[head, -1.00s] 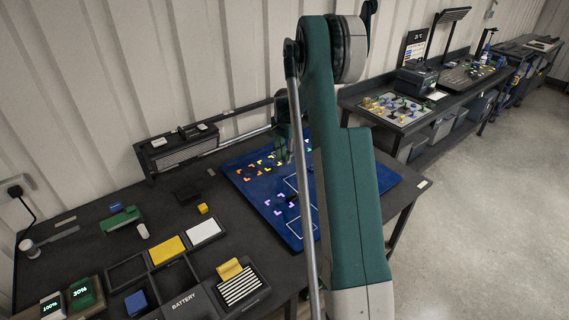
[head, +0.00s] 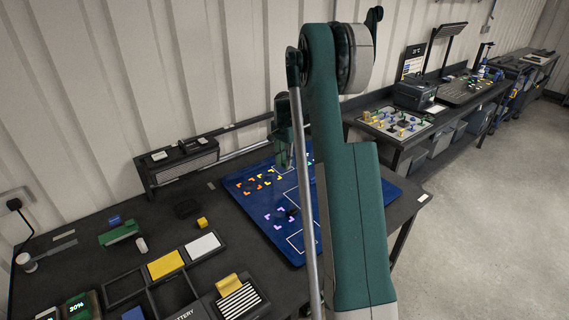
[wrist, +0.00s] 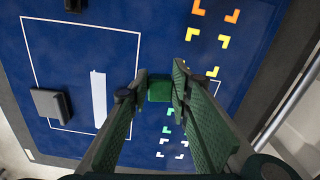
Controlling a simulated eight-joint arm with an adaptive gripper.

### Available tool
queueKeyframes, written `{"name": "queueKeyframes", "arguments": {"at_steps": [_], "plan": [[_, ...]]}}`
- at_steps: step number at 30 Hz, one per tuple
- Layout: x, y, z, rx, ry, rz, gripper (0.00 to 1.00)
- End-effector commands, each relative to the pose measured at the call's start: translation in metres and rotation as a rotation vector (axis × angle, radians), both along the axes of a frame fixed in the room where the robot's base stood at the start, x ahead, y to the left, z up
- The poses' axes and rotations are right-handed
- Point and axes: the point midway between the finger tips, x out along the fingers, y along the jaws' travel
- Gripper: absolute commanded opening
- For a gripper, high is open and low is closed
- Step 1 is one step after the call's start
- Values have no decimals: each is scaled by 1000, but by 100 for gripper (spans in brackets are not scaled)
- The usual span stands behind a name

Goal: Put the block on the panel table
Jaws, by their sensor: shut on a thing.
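A small green block (wrist: 160,90) is between the fingertips of my gripper (wrist: 159,84), which is shut on it in the wrist view. In the head view my gripper (head: 286,160) is over the far part of a blue panel (head: 240,185) on the near dark table (head: 75,265); the block is not clear there. The panel bears coloured corner marks in orange, yellow, green, white and purple, plus white outlines. In the wrist view the block appears over the blue surface, close to the green marks; I cannot tell whether it touches it.
A grey square piece (wrist: 50,104) lies on the panel. A small yellow block (head: 202,223), a green holder (head: 119,233) and a tray with yellow and white cards (head: 165,264) are on the near table. A second bench (head: 400,125) with several coloured pieces stands behind at right.

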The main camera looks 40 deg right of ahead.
Motion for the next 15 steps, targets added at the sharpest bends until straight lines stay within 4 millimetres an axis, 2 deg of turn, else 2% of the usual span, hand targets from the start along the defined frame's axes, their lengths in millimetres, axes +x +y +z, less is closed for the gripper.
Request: {"name": "queueKeyframes", "arguments": {"at_steps": [11, 15], "plan": [[0, 1, 0, 0, 0, 1, 11], [3, 7, 0, 0, 0, 8, 11]]}}
